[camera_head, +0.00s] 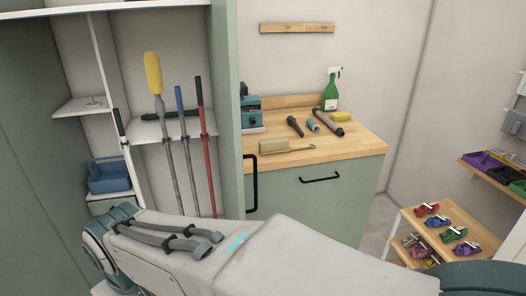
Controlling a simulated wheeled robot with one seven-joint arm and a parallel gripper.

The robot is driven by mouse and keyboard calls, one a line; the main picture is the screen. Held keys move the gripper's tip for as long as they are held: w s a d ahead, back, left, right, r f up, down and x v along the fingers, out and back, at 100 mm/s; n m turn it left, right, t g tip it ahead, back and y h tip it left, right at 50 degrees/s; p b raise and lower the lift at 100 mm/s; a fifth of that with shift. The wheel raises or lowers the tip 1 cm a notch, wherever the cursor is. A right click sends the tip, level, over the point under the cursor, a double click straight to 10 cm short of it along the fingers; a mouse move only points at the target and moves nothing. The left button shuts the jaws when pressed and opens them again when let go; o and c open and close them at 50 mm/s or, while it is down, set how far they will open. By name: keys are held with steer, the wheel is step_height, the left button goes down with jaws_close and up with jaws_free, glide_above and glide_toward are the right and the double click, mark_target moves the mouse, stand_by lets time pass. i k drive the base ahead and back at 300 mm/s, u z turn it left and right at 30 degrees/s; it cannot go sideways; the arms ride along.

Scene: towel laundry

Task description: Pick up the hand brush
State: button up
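What looks like the hand brush (274,147) lies on the wooden countertop (352,143), near its front left edge. It has a tan block-shaped head on the left and a thin handle pointing right. Nothing covers it. My own white arm crosses the lower part of the view, below and in front of the cabinet. My gripper is not in view, so its place relative to the brush cannot be seen.
Near the brush are a teal device (251,116), a green spray bottle (330,92), a yellow sponge (341,117) and dark tool-like items (295,126). Long-handled tools (165,120) stand in the left closet. A low shelf (469,229) with colourful clamps stands right.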

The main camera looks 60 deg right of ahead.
mark_target(273, 146)
steer(key=k, duration=0.15)
steer(key=z, duration=1.9)
steer(key=i, duration=0.5)
steer(key=k, duration=0.5)
steer(key=z, duration=1.3)
steer(key=i, duration=2.05)
steer(key=u, duration=1.15)
